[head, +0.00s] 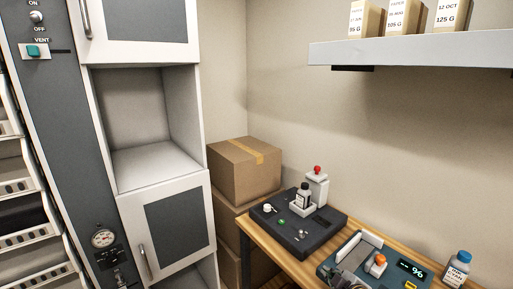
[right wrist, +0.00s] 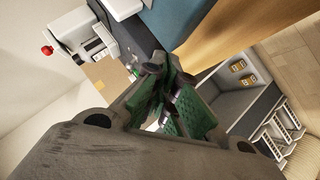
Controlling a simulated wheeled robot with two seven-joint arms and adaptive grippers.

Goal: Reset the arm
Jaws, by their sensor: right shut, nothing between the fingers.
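My right gripper (right wrist: 168,95) fills the middle of the right wrist view. Its green-padded fingers are closed together with nothing between them. In the head view, a mug press (head: 375,243) with a teal base, a pale upright plate and an orange knob stands at the front of the wooden bench. My left gripper is not in view.
An ink bottle (head: 457,270) is at right. Cardboard boxes (head: 243,172), a cabinet (head: 165,225) and a wall shelf (head: 420,50) surround the bench.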

